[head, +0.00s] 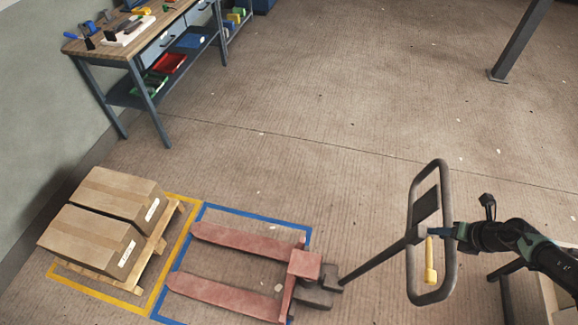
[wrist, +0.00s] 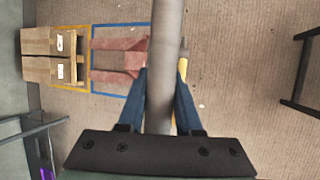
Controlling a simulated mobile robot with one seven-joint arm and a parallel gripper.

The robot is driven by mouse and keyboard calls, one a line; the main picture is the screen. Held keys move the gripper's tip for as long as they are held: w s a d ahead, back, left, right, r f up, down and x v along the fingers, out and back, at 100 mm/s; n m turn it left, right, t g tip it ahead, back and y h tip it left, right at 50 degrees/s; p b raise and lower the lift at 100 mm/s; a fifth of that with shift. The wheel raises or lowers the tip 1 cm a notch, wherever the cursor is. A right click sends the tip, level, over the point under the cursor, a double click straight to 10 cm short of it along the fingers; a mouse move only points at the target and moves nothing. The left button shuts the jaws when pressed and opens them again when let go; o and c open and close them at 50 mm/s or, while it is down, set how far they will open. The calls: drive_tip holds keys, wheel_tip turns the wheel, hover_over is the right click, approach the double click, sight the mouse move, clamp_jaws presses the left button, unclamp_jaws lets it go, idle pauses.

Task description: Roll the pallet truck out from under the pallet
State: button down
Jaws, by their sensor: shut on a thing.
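The pallet truck has red forks (head: 235,240), a dark steering head and a grey loop handle (head: 412,200) on a tilted shaft. Its forks lie bare on the floor inside the blue outline, pointing left toward the pallet (head: 152,248) and apart from it. The wooden pallet carries two cardboard boxes (head: 92,240) inside the yellow outline. My gripper (head: 440,231) is shut on the near side bar of the loop. In the wrist view the grey bar (wrist: 166,30) runs between my blue fingers (wrist: 164,85). A yellow lever (head: 430,262) hangs inside the loop.
A workbench (head: 130,50) with tools and bins stands against the wall at the upper left. A dark post (head: 518,45) stands at the upper right. Open concrete floor (head: 330,110) lies behind the truck in the picture. Dark legs of a stand show at the lower right.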

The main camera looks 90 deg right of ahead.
drive_tip(key=w, duration=0.5)
drive_tip(key=shift+w+d+r, duration=0.35)
drive_tip(key=shift+d+r, duration=0.05)
drive_tip(key=shift+s+r+g, duration=0.1)
drive_tip(key=shift+g, duration=0.2)
drive_tip(key=c, duration=0.5)
unclamp_jaws()
drive_tip(key=shift+r, duration=0.1)
drive_tip(key=shift+d, duration=0.1)
drive_tip(key=shift+r, duration=0.1)
drive_tip(key=shift+s+d+r+v, duration=0.25)
drive_tip(key=shift+d+v, duration=0.25)
drive_tip(key=shift+v, duration=2.9)
drive_tip(key=shift+s+d+r+v, duration=0.15)
drive_tip(key=shift+s+d+v, duration=0.25)
drive_tip(key=shift+v, duration=3.05)
drive_tip(key=shift+s+d+r+v, duration=0.2)
drive_tip(key=shift+d+v, duration=0.4)
drive_tip(key=shift+v, duration=2.8)
